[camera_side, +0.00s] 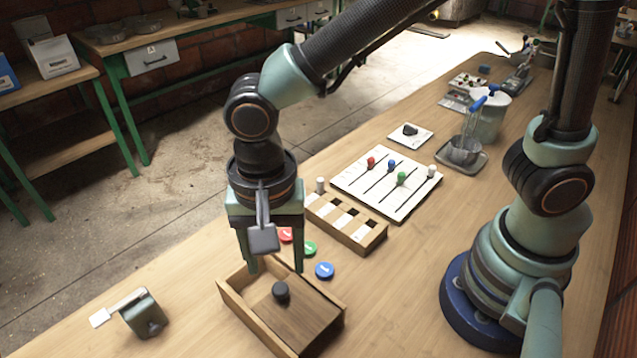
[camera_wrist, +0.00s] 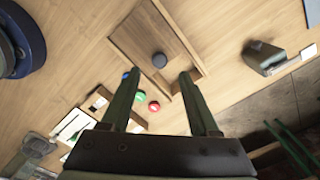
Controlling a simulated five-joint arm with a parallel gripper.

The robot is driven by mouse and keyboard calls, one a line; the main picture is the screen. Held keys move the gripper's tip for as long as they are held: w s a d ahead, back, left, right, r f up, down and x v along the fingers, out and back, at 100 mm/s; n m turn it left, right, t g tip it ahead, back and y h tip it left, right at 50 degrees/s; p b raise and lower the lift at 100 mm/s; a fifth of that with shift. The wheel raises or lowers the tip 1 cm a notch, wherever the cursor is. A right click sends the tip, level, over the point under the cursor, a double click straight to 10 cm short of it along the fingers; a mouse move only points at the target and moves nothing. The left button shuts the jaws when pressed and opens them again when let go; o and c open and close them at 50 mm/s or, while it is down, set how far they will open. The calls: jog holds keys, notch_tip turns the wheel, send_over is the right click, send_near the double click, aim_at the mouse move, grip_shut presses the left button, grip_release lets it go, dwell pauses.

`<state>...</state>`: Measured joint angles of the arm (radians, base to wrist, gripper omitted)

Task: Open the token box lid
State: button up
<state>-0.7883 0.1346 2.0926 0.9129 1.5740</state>
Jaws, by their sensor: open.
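The token box (camera_side: 232,299) is a low wooden box near the front of the table. Its wooden lid (camera_side: 300,317) has a round black knob (camera_side: 281,291) and covers part of the box, leaving an open strip at one end. In the wrist view the lid (camera_wrist: 138,42) and the knob (camera_wrist: 159,60) show beyond the fingertips. My gripper (camera_side: 273,268) points down over the far end of the box, with its fingers apart and nothing between them. In the wrist view my gripper (camera_wrist: 158,80) is also open, and the knob lies just ahead of the fingertips.
Red (camera_side: 286,235), green (camera_side: 310,248) and blue (camera_side: 324,270) tokens lie behind the box. A slotted wooden rack (camera_side: 362,238) and a white board with coloured knobs (camera_side: 408,202) stand farther back. A green stand (camera_side: 145,314) with a pale arm is at left.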

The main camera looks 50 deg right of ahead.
aim_at(280, 286)
notch_tip(280, 286, up, 7)
jog(key=shift+f, duration=0.15)
jog(key=shift+d, duration=0.1)
jog(key=w+d+r+n+t, duration=0.1)
jog(key=d+n, duration=0.3)
jog(key=d, duration=0.8)
jog(key=w+d+r+n+t, duration=0.2)
jog(key=d+r+n+t, duration=0.1)
jog(key=d, duration=1)
jog(key=shift+w+r+n+t, duration=0.35)
jog(key=shift+n+t, duration=0.45)
jog(key=shift+n, duration=0.2)
